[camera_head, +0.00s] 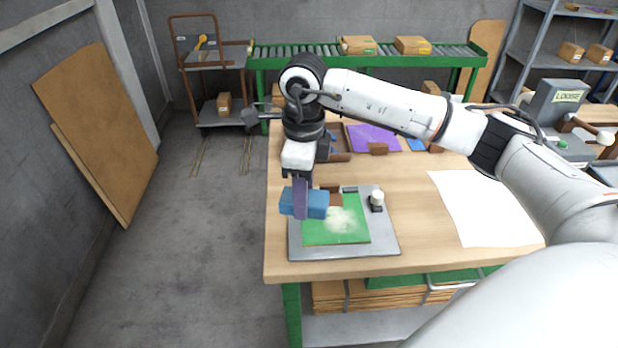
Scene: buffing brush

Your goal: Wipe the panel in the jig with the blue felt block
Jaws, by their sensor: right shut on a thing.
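My right gripper (301,200) is shut on the blue felt block (317,204). The block is over the left part of the green panel (325,235); I cannot tell whether it touches the panel. The panel lies in the grey jig (380,243) near the table's front left corner. A pale, powdery patch (342,222) covers the middle of the panel. A small clamp with a white knob (376,201) is at the jig's right side. The gripper hides part of the panel's far left edge. My left gripper is not in view.
A white sheet (482,210) lies on the wooden table (420,255) to the right. A grey box marked LOOSE (557,103) stands at the right. Floor left of the table is clear.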

